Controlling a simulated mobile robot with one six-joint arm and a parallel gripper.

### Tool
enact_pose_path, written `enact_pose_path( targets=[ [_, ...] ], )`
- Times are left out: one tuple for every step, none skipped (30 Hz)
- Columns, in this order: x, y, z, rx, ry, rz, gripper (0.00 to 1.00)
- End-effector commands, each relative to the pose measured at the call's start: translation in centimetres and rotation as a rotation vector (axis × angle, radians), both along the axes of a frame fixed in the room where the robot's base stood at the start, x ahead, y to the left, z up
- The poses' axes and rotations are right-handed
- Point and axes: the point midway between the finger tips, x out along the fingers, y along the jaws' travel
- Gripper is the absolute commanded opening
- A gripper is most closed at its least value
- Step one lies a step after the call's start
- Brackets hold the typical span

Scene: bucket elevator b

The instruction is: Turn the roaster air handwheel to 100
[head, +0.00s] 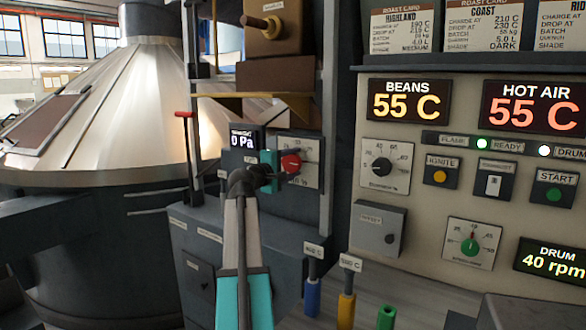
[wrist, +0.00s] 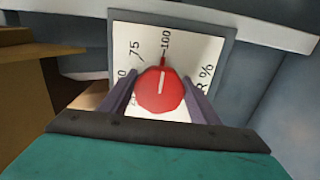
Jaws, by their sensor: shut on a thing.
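The roaster air handwheel is a round red knob (wrist: 160,90) with a white pointer line, on a white dial plate (wrist: 205,50) marked 75, 100 and "R %". In the wrist view the pointer line is close to upright, toward the 100 mark at the top. My gripper (wrist: 160,102) has a finger on each side of the knob and is shut on it. In the head view the red knob (head: 291,163) shows at the end of my gripper (head: 278,170), which hides part of the dial.
A "0 Pa" display (head: 243,140) sits just left of the dial. A red-tipped lever (head: 184,115) stands further left. The control panel (head: 425,215) with knobs and switches is on the right. Blue, yellow and green handles (head: 346,308) stand below.

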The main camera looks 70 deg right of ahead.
Motion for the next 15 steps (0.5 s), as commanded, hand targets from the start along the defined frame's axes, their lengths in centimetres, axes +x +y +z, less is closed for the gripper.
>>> enact_pose_path(
  targets=[
    [-0.05,0.01,-0.08,-0.001,-0.006,-0.001,0.34],
    [-0.05,0.01,-0.08,-0.001,-0.008,-0.001,0.34],
    [-0.05,0.01,-0.06,-0.002,-0.010,-0.001,0.34],
    [-0.06,0.02,-0.06,-0.002,-0.011,-0.001,0.34],
    [-0.05,0.02,-0.06,-0.001,-0.011,-0.001,0.34],
    [-0.05,0.02,-0.05,-0.001,-0.011,-0.001,0.34],
    [-0.05,0.02,-0.05,-0.001,-0.011,-0.001,0.34],
    [-0.05,0.02,-0.06,-0.001,-0.011,-0.001,0.34],
    [-0.05,0.02,-0.06,-0.001,-0.011,-0.001,0.34],
    [-0.04,0.03,-0.06,-0.001,-0.011,-0.001,0.34],
    [-0.04,0.03,-0.06,-0.001,-0.011,-0.001,0.34],
    [-0.03,0.03,-0.07,-0.001,-0.011,-0.001,0.34],
    [-0.03,0.03,-0.07,-0.001,-0.011,-0.001,0.61],
    [-0.03,0.03,-0.06,-0.001,-0.011,-0.001,0.66],
    [-0.02,0.03,-0.06,-0.001,-0.010,-0.001,0.73]
  ],
)
